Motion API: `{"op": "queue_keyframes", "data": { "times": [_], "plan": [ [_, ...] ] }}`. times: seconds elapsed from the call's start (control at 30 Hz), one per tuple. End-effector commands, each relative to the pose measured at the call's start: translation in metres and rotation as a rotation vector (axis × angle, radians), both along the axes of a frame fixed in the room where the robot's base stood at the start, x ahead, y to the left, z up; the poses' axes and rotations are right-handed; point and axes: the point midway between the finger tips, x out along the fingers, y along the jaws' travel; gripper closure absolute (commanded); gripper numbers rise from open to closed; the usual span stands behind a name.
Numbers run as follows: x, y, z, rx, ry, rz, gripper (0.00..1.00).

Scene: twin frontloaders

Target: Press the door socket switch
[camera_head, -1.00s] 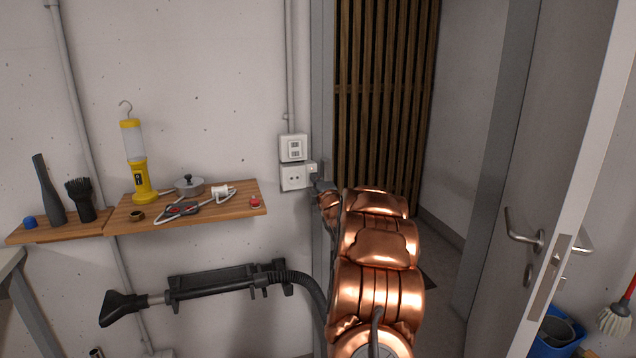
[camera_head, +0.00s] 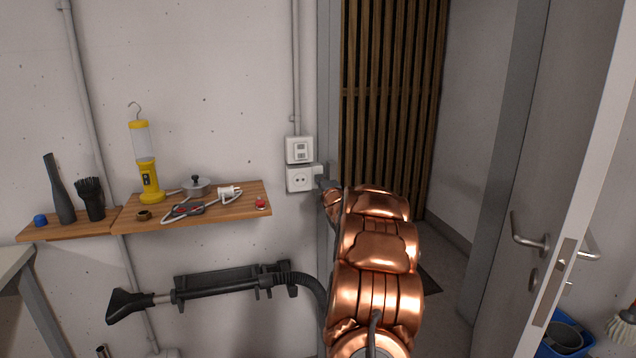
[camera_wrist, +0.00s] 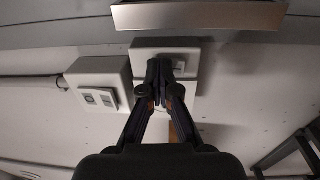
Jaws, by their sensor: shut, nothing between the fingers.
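A white switch box (camera_head: 299,150) with a two-part panel is fixed to the wall beside the door frame; it also shows at left in the wrist view (camera_wrist: 99,98). A white socket box (camera_head: 299,179) sits directly below it, with a small white piece at its right edge. My gripper (camera_wrist: 158,74) is shut and empty. In the wrist view its fingertips overlap the box that appears to be the socket box (camera_wrist: 150,47), hiding part of its face. I cannot tell whether they touch it. In the head view my arm hides most of the gripper, just right of the socket.
The grey door frame (camera_head: 328,90) stands right of the boxes. An open door (camera_head: 560,150) is at right.

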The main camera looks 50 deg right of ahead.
Motion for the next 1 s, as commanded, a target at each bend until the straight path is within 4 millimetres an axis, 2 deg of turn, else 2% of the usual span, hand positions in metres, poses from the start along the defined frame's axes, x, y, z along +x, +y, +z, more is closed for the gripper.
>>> {"op": "queue_keyframes", "data": {
  "times": [0.43, 0.57, 1.0],
  "plan": [
    [-0.019, 0.027, 0.001, 0.000, 0.001, 0.010, 1.00],
    [-0.032, 0.035, 0.008, -0.001, -0.001, 0.009, 1.00],
    [-0.079, 0.063, 0.012, 0.003, 0.003, 0.008, 1.00]
  ]
}}
